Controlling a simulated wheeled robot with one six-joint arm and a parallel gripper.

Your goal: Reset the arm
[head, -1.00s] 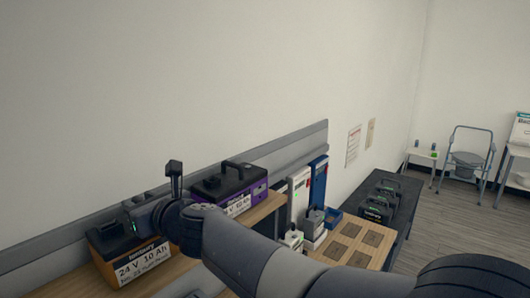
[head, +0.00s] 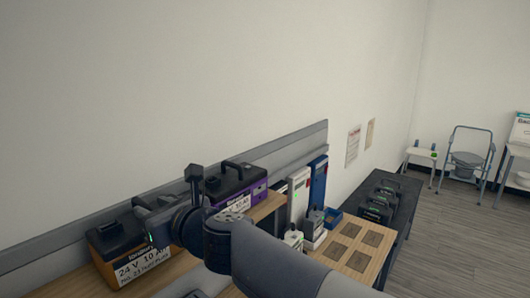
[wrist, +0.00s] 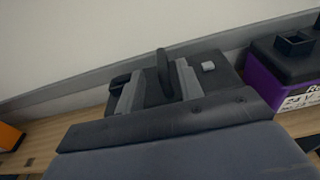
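My gripper (head: 165,192) is at the lower left of the head view, in front of the shelf between an orange battery and a purple one. One dark finger stands up. My arm (head: 270,265) reaches in from the bottom of the head view. The orange battery (head: 118,255) carries a 24 V 10 Ah label and is partly covered by my gripper. The purple battery (head: 240,190) with a black top and handle stands to the right.
A grey rail (head: 290,152) runs along the wall behind the shelf. White and blue upright units (head: 298,195) stand right of the purple battery. A wooden board with dark squares (head: 350,245) and a dark bench with black batteries (head: 385,195) lie farther right. The space above the shelf is clear.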

